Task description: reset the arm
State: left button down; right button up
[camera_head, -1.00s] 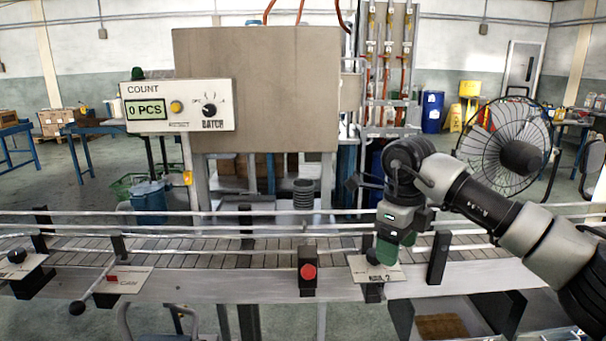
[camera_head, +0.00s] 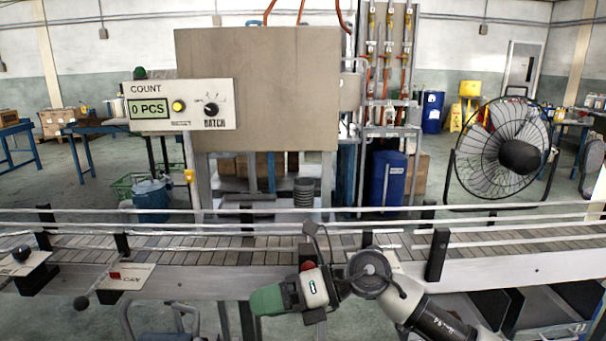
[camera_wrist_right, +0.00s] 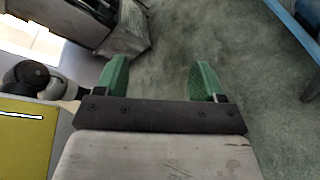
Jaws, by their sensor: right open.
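My right arm comes in from the lower right in the head view. My right gripper (camera_head: 267,300) is in front of the conveyor's front rail, pointing left, with green fingers. In the right wrist view the two green fingers (camera_wrist_right: 158,82) stand apart with nothing between them, over bare grey floor. The gripper covers most of the red button (camera_head: 307,266) on the rail and hides the small panel to its right. My left gripper is in neither view.
The conveyor (camera_head: 200,257) runs across the view behind my gripper. A lever with a black ball (camera_head: 81,304) and a small red-marked panel (camera_head: 126,277) are on the rail at left. The counter panel (camera_head: 180,105) reads 0 PCS. A fan (camera_head: 503,148) stands at right.

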jog(key=d+r+m+t+y, duration=0.1)
jog(key=d+m+t, duration=0.2)
jog(key=m+t, duration=0.65)
jog(key=d+r+m+t+y, duration=0.1)
jog(key=d+m+t+y, duration=0.1)
jog(key=m+t, duration=0.75)
jog(key=s+d+f+m+g+h, duration=0.1)
jog(key=s+d+f+m+h, duration=0.1)
jog(key=d+f+m+h, duration=0.7)
jog(key=s+d+f+m+g+h, duration=0.1)
jog(key=s+d+f+m+h, duration=0.2)
jog(key=d+f+m+h, duration=0.6)
jog(key=s+d+f+m+g, duration=0.1)
jog(key=s+f+m+g, duration=0.35)
jog(key=s, duration=0.65)
jog(key=s+d+f+m+g, duration=0.2)
jog(key=s+f+g, duration=0.3)
jog(key=s+g, duration=0.4)
notch_tip(320, 180, down, 24)
jog(key=s, duration=0.1)
jog(key=s+d+f, duration=0.2)
jog(key=s+f, duration=1.5)
jog(key=f, duration=0.1)
jog(key=shift+d+g, duration=0.35)
jog(key=shift+g, duration=0.1)
